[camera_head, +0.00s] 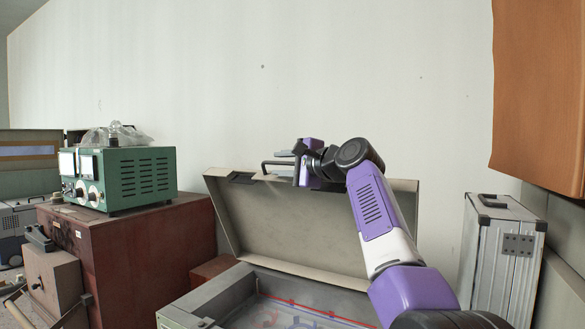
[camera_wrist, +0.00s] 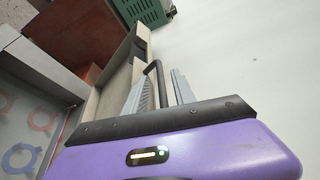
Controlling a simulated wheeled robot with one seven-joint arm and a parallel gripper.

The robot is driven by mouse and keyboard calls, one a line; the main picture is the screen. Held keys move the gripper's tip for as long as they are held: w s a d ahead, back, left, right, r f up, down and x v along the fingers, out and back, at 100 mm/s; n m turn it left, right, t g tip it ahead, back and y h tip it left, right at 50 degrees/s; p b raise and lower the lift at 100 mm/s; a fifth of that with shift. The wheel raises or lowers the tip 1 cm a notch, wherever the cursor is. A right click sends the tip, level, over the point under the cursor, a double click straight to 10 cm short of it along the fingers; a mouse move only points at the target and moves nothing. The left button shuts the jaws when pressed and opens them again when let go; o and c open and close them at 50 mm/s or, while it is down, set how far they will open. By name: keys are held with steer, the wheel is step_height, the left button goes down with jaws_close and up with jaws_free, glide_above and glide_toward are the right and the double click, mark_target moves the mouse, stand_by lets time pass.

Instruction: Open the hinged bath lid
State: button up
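The bath lid (camera_head: 290,225) is a beige panel hinged at the back of the bath (camera_head: 245,286). It stands raised, roughly upright, with its inner face towards the head camera. A dark bar handle (camera_head: 266,167) shows at the lid's top edge. The handle also shows in the wrist view (camera_wrist: 152,68). My gripper (camera_head: 284,163) is at the lid's top edge beside this handle. In the wrist view my gripper's two grey fingers (camera_wrist: 162,88) are apart, with the handle bar running between them. I see a gap between bar and right finger. My arm hides part of the lid's right side.
A green instrument (camera_head: 128,178) with a clear bag on top stands on a red-brown cabinet (camera_head: 150,245) at left. A silver case (camera_head: 498,260) stands at right, below an orange-brown wall unit (camera_head: 540,95). The wall (camera_head: 300,80) behind the lid is bare.

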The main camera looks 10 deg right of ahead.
steer(key=b+v, duration=0.3)
steer(key=v, duration=0.3)
steer(key=shift+s, duration=0.25)
steer(key=shift+d, duration=0.15)
